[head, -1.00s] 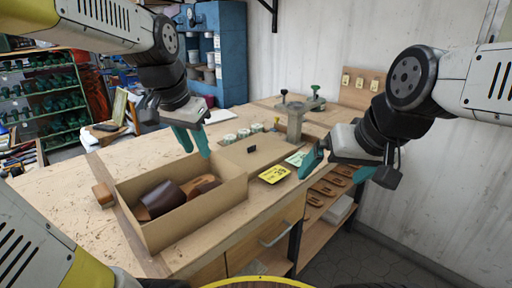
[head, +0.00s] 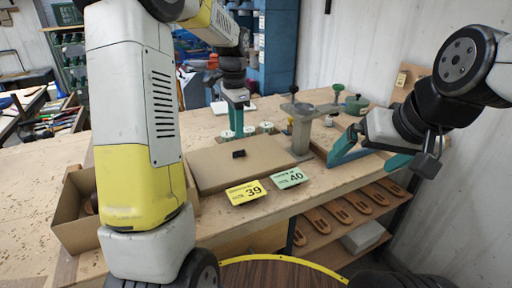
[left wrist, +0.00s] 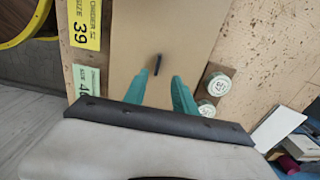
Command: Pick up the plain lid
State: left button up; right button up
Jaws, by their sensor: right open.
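The plain lid (head: 215,178) is a flat tan cardboard piece with a small black grip (head: 238,153) on top. It lies on the workbench and also fills the middle of the left wrist view (left wrist: 185,28). My left gripper (head: 238,120) points down above the lid's far side. In the left wrist view its teal fingers (left wrist: 161,76) are apart and empty, with the black grip (left wrist: 157,65) just beyond and between the tips. Contact with the grip is not visible. My right gripper (head: 372,158) is open and empty over the bench's right part.
An open cardboard box (head: 72,215) stands left, partly hidden by my left arm. A yellow 39 card (head: 246,192) and green 40 card (head: 289,178) lie along the lid's front. White-topped jars (head: 267,128) stand behind it. A metal post (head: 301,130) stands right of it.

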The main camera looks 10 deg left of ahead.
aim_at(238, 148)
pick_arm(q)
jog(key=f, duration=0.8)
jog(key=shift+s+d, duration=0.15)
jog(key=shift+d, duration=0.05)
grip_shut()
